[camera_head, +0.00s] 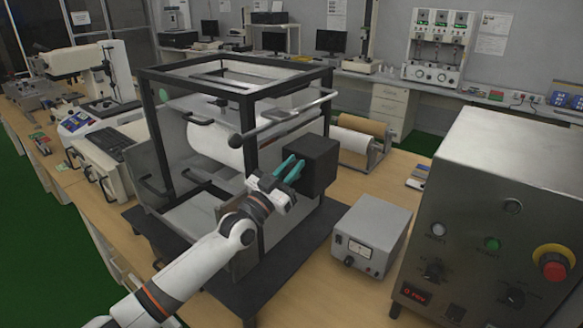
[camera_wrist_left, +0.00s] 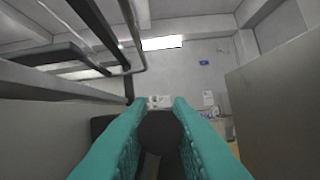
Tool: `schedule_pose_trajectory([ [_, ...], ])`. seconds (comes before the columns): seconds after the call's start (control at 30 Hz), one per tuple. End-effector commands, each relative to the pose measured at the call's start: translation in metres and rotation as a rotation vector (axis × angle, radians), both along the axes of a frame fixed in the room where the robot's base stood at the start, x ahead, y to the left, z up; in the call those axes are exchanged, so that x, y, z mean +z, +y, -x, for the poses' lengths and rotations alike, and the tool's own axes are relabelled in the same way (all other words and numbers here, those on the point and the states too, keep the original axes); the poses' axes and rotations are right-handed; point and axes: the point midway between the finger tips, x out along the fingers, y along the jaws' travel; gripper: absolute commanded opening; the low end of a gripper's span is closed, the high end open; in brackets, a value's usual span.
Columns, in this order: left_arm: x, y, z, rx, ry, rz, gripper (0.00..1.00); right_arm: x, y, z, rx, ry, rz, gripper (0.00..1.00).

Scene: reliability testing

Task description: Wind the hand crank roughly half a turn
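The caged test rig (camera_head: 248,95) has a black box (camera_head: 318,160) on its near right side. I cannot tell for sure which part is the hand crank. My left gripper (camera_head: 289,167) has its teal fingers apart, right in front of the black box. In the left wrist view, a dark round end (camera_wrist_left: 160,131) sits between the fingers of the left gripper (camera_wrist_left: 160,104). Whether they touch it is unclear. My right gripper is not in view.
A small grey meter box (camera_head: 368,235) stands on the bench right of the rig. A large metal control cabinet (camera_head: 505,190) with a red button stands farther right. Rolls on a stand (camera_head: 360,140) lie behind. Bare bench shows between the meter box and cabinet.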

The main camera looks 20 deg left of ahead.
Motion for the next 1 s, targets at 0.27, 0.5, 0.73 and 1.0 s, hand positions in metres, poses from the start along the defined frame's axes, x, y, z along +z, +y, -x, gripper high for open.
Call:
schedule_pose_trajectory([
  [0.27, 0.002, 0.001, 0.0, -0.001, 0.017, 0.046, 0.0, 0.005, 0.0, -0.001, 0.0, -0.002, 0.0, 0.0],
  [0.5, 0.003, 0.01, -0.003, 0.0, 0.067, 0.183, 0.0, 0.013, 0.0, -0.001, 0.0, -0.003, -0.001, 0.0],
  [0.73, 0.002, 0.01, -0.003, -0.001, 0.067, 0.18, 0.2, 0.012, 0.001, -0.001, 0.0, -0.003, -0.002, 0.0],
  [1.0, 0.002, 0.01, -0.003, 0.0, 0.065, 0.18, 0.4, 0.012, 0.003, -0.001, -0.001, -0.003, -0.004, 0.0],
])
